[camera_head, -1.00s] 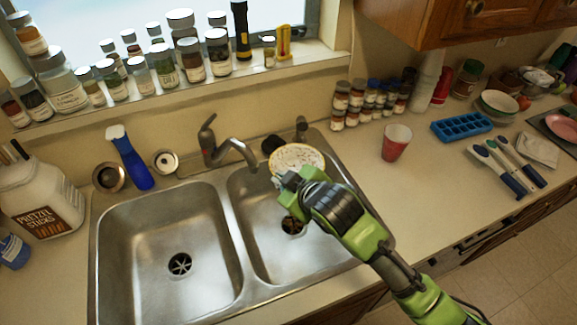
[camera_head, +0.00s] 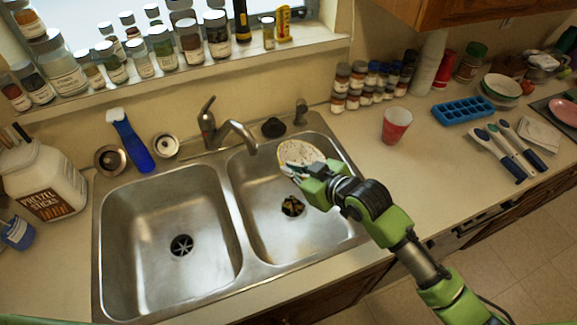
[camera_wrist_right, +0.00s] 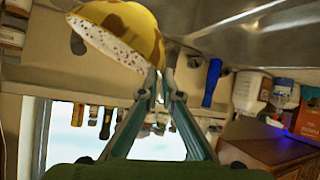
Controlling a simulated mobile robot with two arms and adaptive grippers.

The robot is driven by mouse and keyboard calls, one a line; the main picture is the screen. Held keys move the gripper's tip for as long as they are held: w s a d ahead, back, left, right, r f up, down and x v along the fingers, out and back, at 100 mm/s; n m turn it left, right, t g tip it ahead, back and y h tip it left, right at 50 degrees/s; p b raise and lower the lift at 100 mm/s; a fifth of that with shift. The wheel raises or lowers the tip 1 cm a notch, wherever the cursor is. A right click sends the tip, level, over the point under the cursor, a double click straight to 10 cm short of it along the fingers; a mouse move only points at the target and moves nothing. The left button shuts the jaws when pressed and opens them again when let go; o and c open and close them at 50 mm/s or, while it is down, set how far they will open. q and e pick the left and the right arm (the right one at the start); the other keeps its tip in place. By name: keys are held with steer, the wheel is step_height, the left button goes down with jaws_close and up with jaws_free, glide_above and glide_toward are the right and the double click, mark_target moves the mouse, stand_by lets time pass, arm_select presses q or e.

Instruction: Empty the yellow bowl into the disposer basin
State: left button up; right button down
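The yellow bowl shows in the head view (camera_head: 299,154) over the back part of the right-hand basin, its pale speckled inside toward the camera. In the right wrist view the bowl (camera_wrist_right: 135,22) is tilted, with a yellow, brown-blotched outside and a speckled inside. My right gripper (camera_head: 296,169) is closed on the bowl's near rim; its fingertips (camera_wrist_right: 160,78) meet the rim in the wrist view. The disposer basin (camera_head: 265,235) is the right one, with a dark drain showing yellowish bits. I cannot tell whether anything is in the bowl. My left gripper is out of view.
The faucet (camera_head: 220,135) stands behind the divider, left of the bowl. A black stopper (camera_head: 273,128) lies behind the right basin. The left basin (camera_head: 160,250) is empty. A red cup (camera_head: 396,126) and a blue ice tray (camera_head: 463,110) stand on the right counter.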

steer(key=shift+w+d+y, duration=0.15)
steer(key=shift+d+y, duration=0.1)
steer(key=shift+y, duration=0.05)
steer(key=shift+w+d+r+m+y+b, duration=0.1)
steer(key=shift+d+r+m+y+b, duration=0.25)
steer(key=shift+b, duration=1.1)
steer(key=shift+w+d+m+y+b, duration=0.25)
steer(key=shift+d+m+y+b, duration=0.7)
steer(key=shift+b, duration=2.1)
steer(key=shift+w+d+r+m+y+b, duration=0.2)
steer(key=shift+d+m+y+b, duration=0.4)
steer(key=shift+b, duration=1.05)
steer(key=shift+w+d+m+t+y+b, duration=0.2)
steer(key=shift+d+m+t+y+b, duration=0.55)
steer(key=shift+b, duration=2.3)
steer(key=shift+d+m+g+b, duration=0.25)
steer(key=shift+m+b, duration=0.1)
steer(key=shift+r+y, duration=0.1)
steer(key=shift+y, duration=0.15)
